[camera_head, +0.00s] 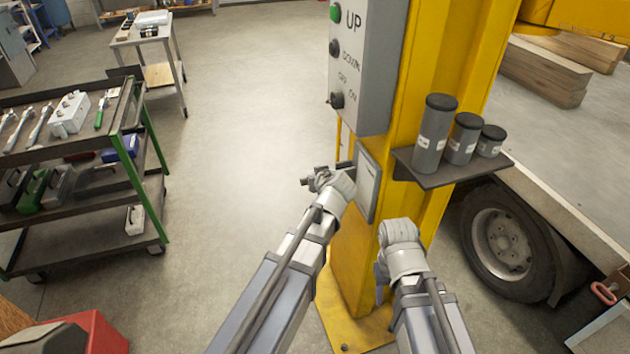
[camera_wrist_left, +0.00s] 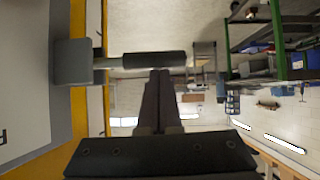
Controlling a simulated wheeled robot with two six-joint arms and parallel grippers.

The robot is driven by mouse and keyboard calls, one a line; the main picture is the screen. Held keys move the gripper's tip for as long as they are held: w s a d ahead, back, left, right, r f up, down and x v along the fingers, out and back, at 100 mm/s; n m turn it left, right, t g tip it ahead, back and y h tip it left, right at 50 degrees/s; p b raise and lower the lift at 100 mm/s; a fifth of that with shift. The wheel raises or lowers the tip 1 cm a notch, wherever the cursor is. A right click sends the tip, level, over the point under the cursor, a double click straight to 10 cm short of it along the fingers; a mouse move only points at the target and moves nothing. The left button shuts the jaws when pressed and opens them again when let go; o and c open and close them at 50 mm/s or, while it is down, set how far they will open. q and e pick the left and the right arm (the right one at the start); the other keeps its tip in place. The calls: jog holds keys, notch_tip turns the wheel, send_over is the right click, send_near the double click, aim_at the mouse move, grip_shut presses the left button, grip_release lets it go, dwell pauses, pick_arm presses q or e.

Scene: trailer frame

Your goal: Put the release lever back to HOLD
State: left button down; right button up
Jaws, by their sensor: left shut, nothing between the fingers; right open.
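The release lever (camera_wrist_left: 152,59) shows in the left wrist view as a black grip on a pale rod, coming out of a grey block (camera_wrist_left: 72,62) on the yellow column. My left gripper (camera_wrist_left: 160,72) is shut and empty, its dark fingertips at the grip's edge; I cannot tell whether they touch. In the head view my left gripper (camera_head: 314,182) is beside the column's left face, where the lever is not clear. No HOLD marking is readable. My right gripper (camera_head: 382,270) is open, low in front of the column, its fingers mostly hidden.
The yellow column (camera_head: 424,90) carries a grey control box (camera_head: 366,60) marked UP and DOWN, and a small shelf (camera_head: 455,172) with three dark canisters. A tool cart (camera_head: 85,150) stands left. A trailer wheel (camera_head: 505,243) is right. Floor between cart and column is clear.

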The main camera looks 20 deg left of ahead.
pick_arm(q)
jog(key=shift+a+f+n+t+h+b, duration=0.1)
jog(key=shift+f+n+t+h+b, duration=0.4)
jog(key=shift+f+b, duration=0.9)
jog(key=shift+a+f+n+t+h+b, duration=0.1)
jog(key=shift+f+n+t+h+b, duration=0.35)
jog(key=shift+f+b, duration=0.9)
pick_arm(e)
notch_tip(320, 180, down, 6)
jog(key=shift+f, duration=0.2)
jog(key=shift+w, duration=0.1)
pick_arm(q)
jog(key=shift+s, duration=0.1)
